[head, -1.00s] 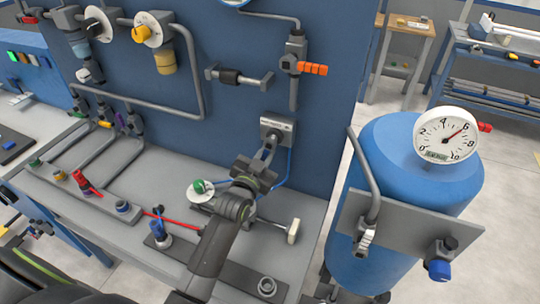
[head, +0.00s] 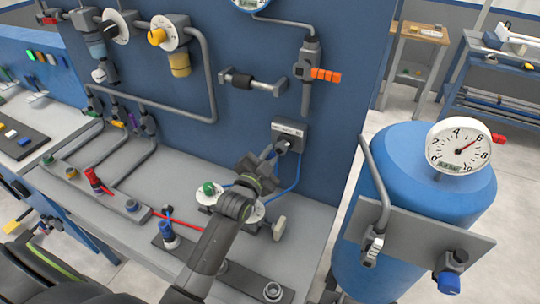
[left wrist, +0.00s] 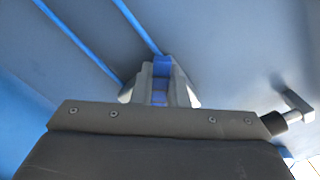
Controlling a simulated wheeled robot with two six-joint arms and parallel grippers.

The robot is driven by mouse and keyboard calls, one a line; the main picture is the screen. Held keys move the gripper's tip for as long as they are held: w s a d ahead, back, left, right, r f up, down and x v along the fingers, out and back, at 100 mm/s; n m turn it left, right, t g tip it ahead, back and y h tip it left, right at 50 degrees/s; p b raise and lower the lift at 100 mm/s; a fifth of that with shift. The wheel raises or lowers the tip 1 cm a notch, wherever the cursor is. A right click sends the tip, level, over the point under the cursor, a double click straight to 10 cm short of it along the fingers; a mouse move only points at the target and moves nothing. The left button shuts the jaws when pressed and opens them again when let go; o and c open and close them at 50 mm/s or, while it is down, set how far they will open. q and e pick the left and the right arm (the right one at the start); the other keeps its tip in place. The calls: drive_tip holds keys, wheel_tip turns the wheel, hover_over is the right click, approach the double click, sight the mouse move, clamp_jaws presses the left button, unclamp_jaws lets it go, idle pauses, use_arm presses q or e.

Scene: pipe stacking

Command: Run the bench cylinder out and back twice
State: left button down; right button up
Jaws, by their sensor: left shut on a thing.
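My left gripper (head: 277,158) reaches up to the grey valve box (head: 290,134) on the blue wall panel. In the left wrist view it is shut on a small blue handle (left wrist: 160,66); the fingers hide most of it. The bench cylinder lies on the bench under my left arm, which hides much of it. Its rod ends in a pale plate (head: 279,229) close to the cylinder. A round disc with a green knob (head: 209,189) stands to its left. My right gripper is not in view.
Blue hoses (head: 298,172) run down from the valve box. A blue tank (head: 412,190) with a round gauge (head: 459,146) stands at the right. A blue-topped fitting (head: 168,232) and a red lever (head: 97,182) are on the bench at left.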

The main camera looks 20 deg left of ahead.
use_arm(q)
drive_tip(key=shift+r, duration=0.1)
drive_tip(key=c, duration=1.4)
unclamp_jaws()
drive_tip(key=shift+c, duration=0.2)
drive_tip(key=shift+s+f, duration=0.2)
drive_tip(key=shift+s, duration=0.35)
drive_tip(key=s+b, duration=0.5)
drive_tip(key=s, duration=1.1)
drive_tip(key=shift+a, duration=0.3)
drive_tip(key=shift+s+r, duration=0.1)
